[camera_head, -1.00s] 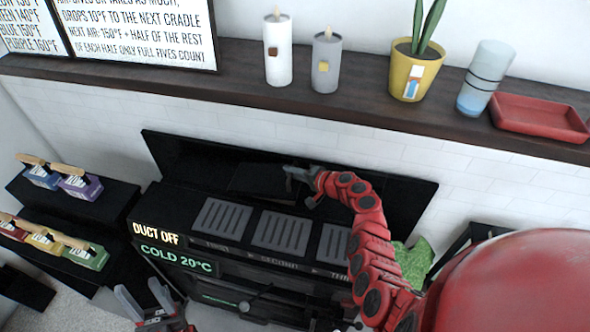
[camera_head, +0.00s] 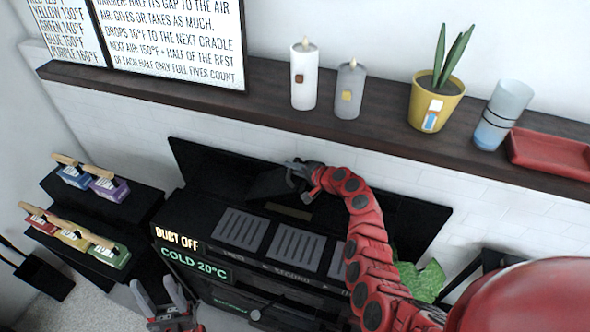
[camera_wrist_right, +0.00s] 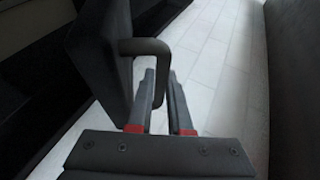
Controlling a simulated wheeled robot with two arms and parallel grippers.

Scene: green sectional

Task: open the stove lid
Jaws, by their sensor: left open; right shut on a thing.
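The black stove (camera_head: 205,240) stands below the shelf, with its lit signs reading "DUCT OFF" and "COLD 20°C". Its dark stove lid (camera_head: 268,183) is tilted up at the back of the top, and a brownish strip shows below it. My right gripper (camera_head: 303,172) is at the lid's right side. In the right wrist view the gripper (camera_wrist_right: 162,98) is shut on the lid's grey bar handle (camera_wrist_right: 152,47), beside the dark lid slab (camera_wrist_right: 100,60). My left gripper (camera_head: 162,296) is open and empty, low in front of the stove's left end.
A dark shelf (camera_head: 275,118) above holds a white candle (camera_head: 304,80), a grey candle (camera_head: 348,95), a potted plant (camera_head: 436,102), a cup (camera_head: 502,115) and a red tray (camera_head: 550,152). Black steps (camera_head: 140,205) at left carry several coloured, wooden-handled blocks. A black back panel (camera_head: 205,168) rises behind the stove.

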